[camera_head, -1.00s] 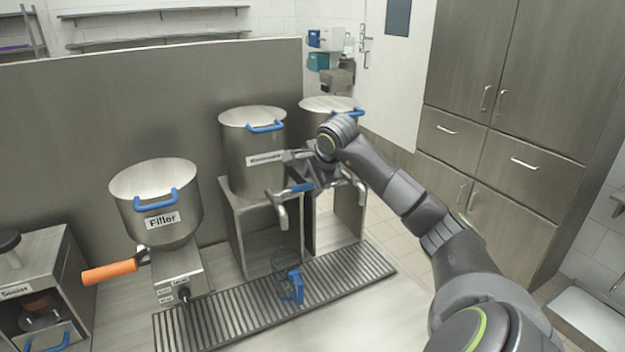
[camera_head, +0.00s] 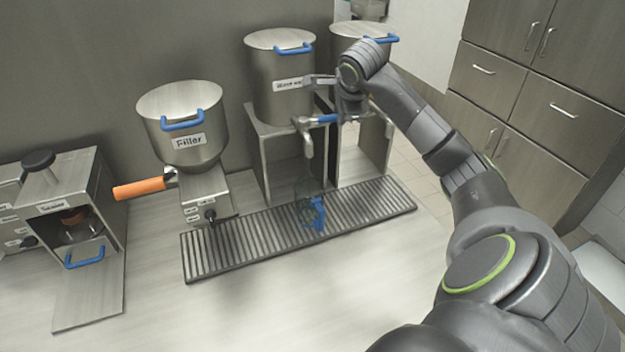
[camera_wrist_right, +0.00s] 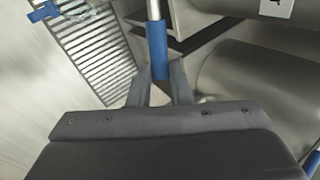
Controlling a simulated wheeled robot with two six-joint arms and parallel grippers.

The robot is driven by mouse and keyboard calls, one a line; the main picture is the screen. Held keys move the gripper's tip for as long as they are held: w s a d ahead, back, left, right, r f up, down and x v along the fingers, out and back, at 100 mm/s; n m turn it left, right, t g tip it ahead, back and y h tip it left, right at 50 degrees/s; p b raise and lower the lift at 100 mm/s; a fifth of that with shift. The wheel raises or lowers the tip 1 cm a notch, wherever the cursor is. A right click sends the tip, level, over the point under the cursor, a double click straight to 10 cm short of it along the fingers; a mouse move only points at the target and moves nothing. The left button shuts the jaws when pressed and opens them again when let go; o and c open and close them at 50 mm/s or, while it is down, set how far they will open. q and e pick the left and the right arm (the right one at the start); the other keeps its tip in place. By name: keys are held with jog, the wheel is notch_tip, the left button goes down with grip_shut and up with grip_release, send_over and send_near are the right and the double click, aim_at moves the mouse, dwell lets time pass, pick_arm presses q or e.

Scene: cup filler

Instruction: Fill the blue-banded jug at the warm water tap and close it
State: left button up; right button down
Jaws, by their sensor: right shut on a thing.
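The clear jug with its blue handle (camera_head: 313,213) stands on the slatted drip grate under the spout of the middle tap (camera_head: 304,130). Its handle also shows at the upper left of the right wrist view (camera_wrist_right: 41,12). I cannot make out a water stream or the fill level. My right gripper (camera_head: 338,117) is shut on the tap's blue lever (camera_head: 326,118). The right wrist view shows the lever (camera_wrist_right: 159,55) between its two fingers. The tap belongs to the labelled steel urn (camera_head: 280,85), whose label is partly covered by the gripper. My left gripper is not in view.
The drip grate (camera_head: 215,258) lies along the counter. A filler hopper (camera_head: 178,115) with an orange handle (camera_head: 139,188) and a sealer box (camera_head: 70,190) stand at left. A second urn (camera_head: 345,42) is behind my arm. The front counter is clear.

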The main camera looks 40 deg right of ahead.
jog(key=shift+s+a+m+h, duration=0.35)
jog(key=shift+m+h, duration=0.05)
jog(key=shift+m, duration=0.2)
jog(key=shift+a, duration=0.1)
jog(key=a+m+g+p, duration=0.1)
jog(key=s+m+h+p, duration=0.1)
jog(key=m, duration=0.1)
jog(key=shift+s+a+g, duration=0.25)
jog(key=shift+a+g, duration=0.15)
dwell(6.6)
